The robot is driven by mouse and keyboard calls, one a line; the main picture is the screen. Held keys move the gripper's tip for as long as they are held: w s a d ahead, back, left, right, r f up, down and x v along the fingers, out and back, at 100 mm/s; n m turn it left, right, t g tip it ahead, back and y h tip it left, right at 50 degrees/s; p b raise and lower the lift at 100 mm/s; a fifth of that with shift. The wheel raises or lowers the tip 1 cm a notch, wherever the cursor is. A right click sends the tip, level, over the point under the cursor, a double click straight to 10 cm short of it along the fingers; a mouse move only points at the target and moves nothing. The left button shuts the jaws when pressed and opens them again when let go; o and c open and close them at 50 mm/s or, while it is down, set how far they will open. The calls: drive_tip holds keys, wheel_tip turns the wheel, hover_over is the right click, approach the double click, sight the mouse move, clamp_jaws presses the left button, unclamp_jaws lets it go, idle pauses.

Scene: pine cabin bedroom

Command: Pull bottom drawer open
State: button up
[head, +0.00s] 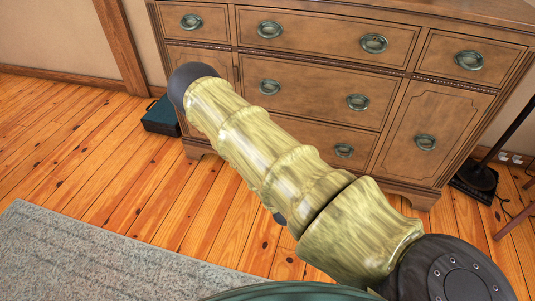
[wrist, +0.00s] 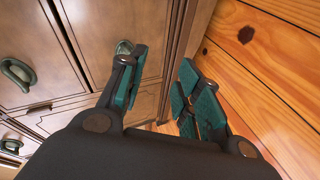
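A brown wooden dresser (head: 300,75) with dark green oval pulls stands ahead. Its bottom drawer (head: 361,141) is in the centre column, mostly hidden behind my arm in the head view; its right pull (head: 343,150) shows. The visible drawer fronts look flush. In the wrist view, the dresser front fills the left side, and a greenish pull (wrist: 123,48) on the panel nearest the floor shows just behind one finger. My gripper (wrist: 163,92) is open and empty, its teal-padded fingers apart. I cannot tell whether the finger touches that pull.
A dark teal case (head: 161,117) lies on the floor left of the dresser. A dark stand base (head: 478,180) is at the right. A grey rug (head: 70,255) covers the front left. Bare plank floor (head: 150,190) lies between rug and dresser.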

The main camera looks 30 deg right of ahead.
drive_tip(key=w+d+n+t+h+b, duration=0.1)
drive_tip(key=w+d+n+t+b, duration=0.2)
drive_tip(key=w+b, duration=0.5)
drive_tip(key=w+d+f+n+t+b, duration=0.1)
drive_tip(key=w+d+n+t+b, duration=0.1)
drive_tip(key=w+b, duration=0.7)
drive_tip(key=w+d+t, duration=0.1)
drive_tip(key=w+d, duration=0.1)
drive_tip(key=w, duration=0.1)
drive_tip(key=shift+w+f+n+t+h, duration=0.15)
drive_tip(key=shift+w+n+t+h, duration=0.15)
drive_tip(key=shift+n+h, duration=0.1)
